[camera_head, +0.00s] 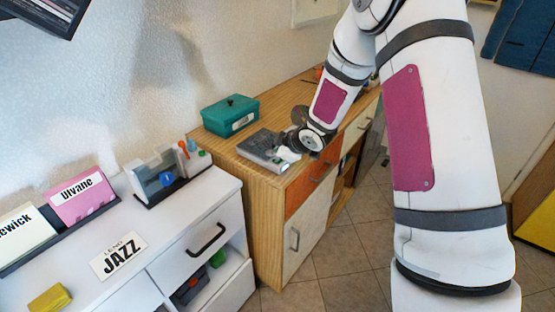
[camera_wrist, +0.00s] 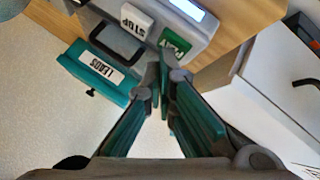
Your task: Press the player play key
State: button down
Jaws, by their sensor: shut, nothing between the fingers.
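The player (camera_head: 258,149) is a grey box on the wooden cabinet, partly hidden by my gripper (camera_head: 288,154) at its right end. In the wrist view the player (camera_wrist: 204,38) shows a lit display (camera_wrist: 187,9), a white STOP key (camera_wrist: 136,20) and a green PLAY key (camera_wrist: 175,43). My gripper (camera_wrist: 165,72) is shut and empty. Its fingertips are at the near edge of the PLAY key and overlap it in the picture. I cannot tell whether they touch the key.
A teal box labelled LEADS (camera_wrist: 96,70) stands beside the player; it also shows in the head view (camera_head: 229,116). A white drawer unit (camera_head: 190,215) with record dividers, a JAZZ card (camera_head: 118,257) and a yellow cloth (camera_head: 50,298) is at left. Tiled floor is free in front.

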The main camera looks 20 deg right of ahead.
aim_at(276, 161)
jog(key=shift+r, duration=0.1)
jog(key=shift+r+p, duration=0.7)
jog(key=shift+r, duration=0.05)
jog(key=shift+r, duration=0.1)
notch_tip(276, 161, up, 5)
jog(key=p, duration=0.4)
dwell(0.7)
